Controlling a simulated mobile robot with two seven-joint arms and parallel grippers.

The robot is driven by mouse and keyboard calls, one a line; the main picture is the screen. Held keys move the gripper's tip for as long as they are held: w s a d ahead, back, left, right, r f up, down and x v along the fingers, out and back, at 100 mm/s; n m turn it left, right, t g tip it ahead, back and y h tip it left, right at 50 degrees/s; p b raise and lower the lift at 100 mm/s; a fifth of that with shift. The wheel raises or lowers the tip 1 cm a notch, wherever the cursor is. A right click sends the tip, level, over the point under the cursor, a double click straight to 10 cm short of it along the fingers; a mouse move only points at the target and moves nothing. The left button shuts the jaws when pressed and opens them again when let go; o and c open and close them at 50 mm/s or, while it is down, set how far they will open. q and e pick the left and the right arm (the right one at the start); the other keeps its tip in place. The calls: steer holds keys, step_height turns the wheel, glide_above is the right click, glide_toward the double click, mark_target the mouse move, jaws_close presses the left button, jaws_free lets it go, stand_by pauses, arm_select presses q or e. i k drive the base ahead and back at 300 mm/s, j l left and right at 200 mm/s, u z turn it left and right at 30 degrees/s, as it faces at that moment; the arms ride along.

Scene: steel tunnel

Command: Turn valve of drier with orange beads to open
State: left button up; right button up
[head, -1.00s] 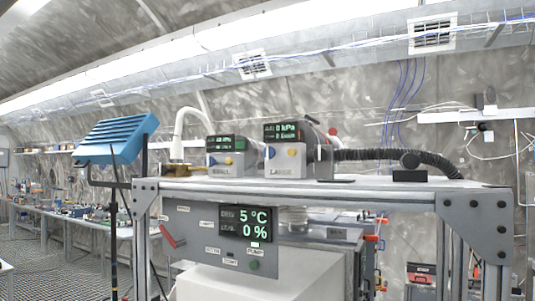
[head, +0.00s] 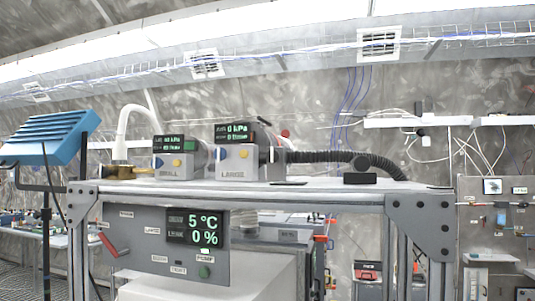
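I cannot make out a drier with orange beads or its valve in the head view. A steel-framed bench (head: 330,198) carries a small pump unit labelled SMALL (head: 176,160) and a larger one labelled LARGE (head: 237,160), each with a lit display. A brass fitting (head: 122,172) with a white hose sits at the left end of the bench top. Below it, a grey control panel (head: 150,245) shows 5 °C and 0 %, with a red lever (head: 112,245) on its left. Neither of my grippers is in view.
A blue lamp-like box (head: 45,138) on a stand is at the left. A tool board (head: 495,215) is at the right. Behind the left side, a long cluttered table recedes.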

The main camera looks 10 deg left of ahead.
mark_target(220, 154)
steer(key=j+z, duration=0.3)
steer(key=j, duration=0.2)
steer(key=j+z, duration=0.35)
steer(key=j, duration=0.2)
steer(key=k+j+z, duration=0.1)
steer(key=j, duration=0.45)
steer(key=k+j+z, duration=0.1)
steer(key=j, duration=0.45)
